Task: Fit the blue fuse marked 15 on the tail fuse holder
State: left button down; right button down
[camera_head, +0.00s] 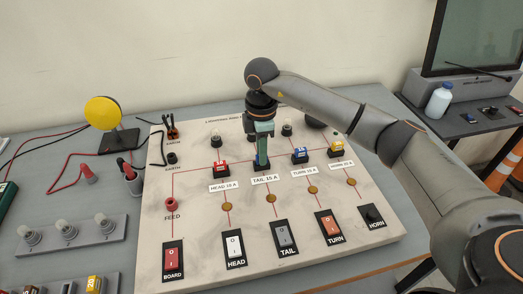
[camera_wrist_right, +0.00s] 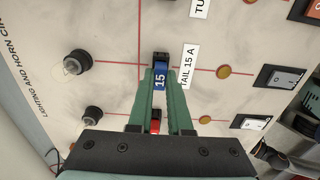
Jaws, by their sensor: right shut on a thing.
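My right gripper (camera_head: 263,146) points down over the tail fuse position of the panel. Its green fingers are shut on the blue fuse (camera_wrist_right: 160,78), whose mark 15 reads in the right wrist view. The fuse is upright in the head view, at the black tail fuse holder (camera_wrist_right: 160,57), behind the label TAIL 15 A (camera_head: 265,179). The fingers and fuse hide most of the holder, so I cannot tell whether the fuse is fully seated. My left gripper is not in view.
A red fuse (camera_head: 220,168) sits in the head holder to the left, and another blue fuse (camera_head: 300,153) in the turn holder to the right. Bulbs stand behind; rocker switches (camera_head: 285,237) line the front of the panel (camera_head: 200,215).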

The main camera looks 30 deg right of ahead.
jog(key=c, duration=0.8)
grip_release()
jog(key=shift+o, duration=0.2)
jog(key=shift+r, duration=0.1)
notch_tip(320, 180, up, 12)
jog(key=shift+r, duration=0.2)
